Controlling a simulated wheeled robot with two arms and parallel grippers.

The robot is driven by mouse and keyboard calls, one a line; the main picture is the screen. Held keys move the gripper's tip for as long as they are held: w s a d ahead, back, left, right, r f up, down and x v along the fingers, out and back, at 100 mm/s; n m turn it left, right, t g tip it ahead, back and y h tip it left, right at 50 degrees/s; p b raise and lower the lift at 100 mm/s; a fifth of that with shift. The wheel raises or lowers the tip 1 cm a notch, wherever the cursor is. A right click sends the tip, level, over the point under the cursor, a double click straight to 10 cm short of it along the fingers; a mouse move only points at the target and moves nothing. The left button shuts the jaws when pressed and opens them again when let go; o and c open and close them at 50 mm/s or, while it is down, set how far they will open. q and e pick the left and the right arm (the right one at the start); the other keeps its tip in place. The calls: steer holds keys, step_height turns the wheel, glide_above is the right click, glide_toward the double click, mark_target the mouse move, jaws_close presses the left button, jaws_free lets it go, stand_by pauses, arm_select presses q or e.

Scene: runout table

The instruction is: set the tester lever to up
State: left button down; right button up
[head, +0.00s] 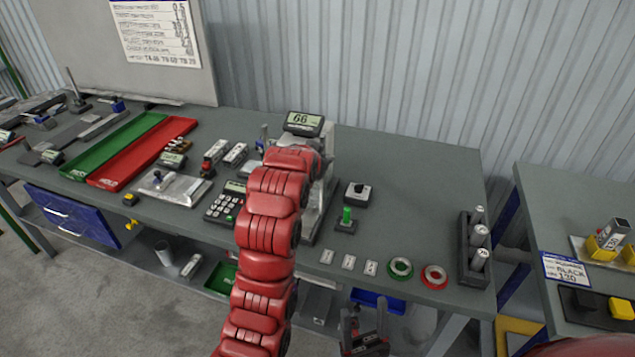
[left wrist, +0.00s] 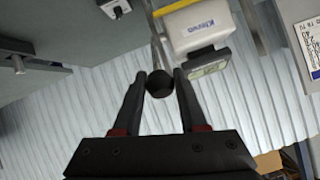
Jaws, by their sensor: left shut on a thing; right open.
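The tester stands at the back middle of the bench, with its display (head: 304,123) reading 66 on top. My red left arm hides much of its column (head: 318,205) in the head view. In the left wrist view the tester's white head (left wrist: 195,27) shows, with the lever's thin rod (left wrist: 156,45) beside it. My left gripper (left wrist: 160,82) is shut on the round black lever knob (left wrist: 159,86), which sits between the fingertips. The arm hides the lever in the head view, so I cannot tell its angle there.
A green tray (head: 112,146) and a red tray (head: 140,152) lie at the left. A keypad device (head: 222,206) is left of my arm. A green-button box (head: 346,221), a switch box (head: 357,193), two rings (head: 401,267) and a rack of cylinders (head: 475,245) stand right.

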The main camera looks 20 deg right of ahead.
arm_select(q)
steer(key=shift+w+d+r+b, duration=0.15)
steer(key=shift+w+r+b, duration=0.15)
steer(key=shift+r, duration=0.1)
steer(key=shift+w+d+r+b, duration=0.45)
steer(key=shift+w+r+b, duration=0.25)
steer(key=shift+r, duration=0.15)
steer(key=shift+w+d+r, duration=0.15)
steer(key=shift+w+r, duration=0.05)
steer(key=shift+r, duration=0.15)
steer(key=shift+w+d+r+g+y+b, duration=0.4)
steer(key=shift+w+d+g+b, duration=0.1)
steer(key=shift+w+g+b, duration=0.15)
steer(key=shift+w+d+r, duration=0.15)
steer(key=shift+w+r, duration=0.1)
steer(key=shift+r, duration=0.15)
steer(key=shift+w+d+r, duration=0.15)
steer(key=shift+w+d, duration=0.05)
steer(key=shift+w, duration=0.2)
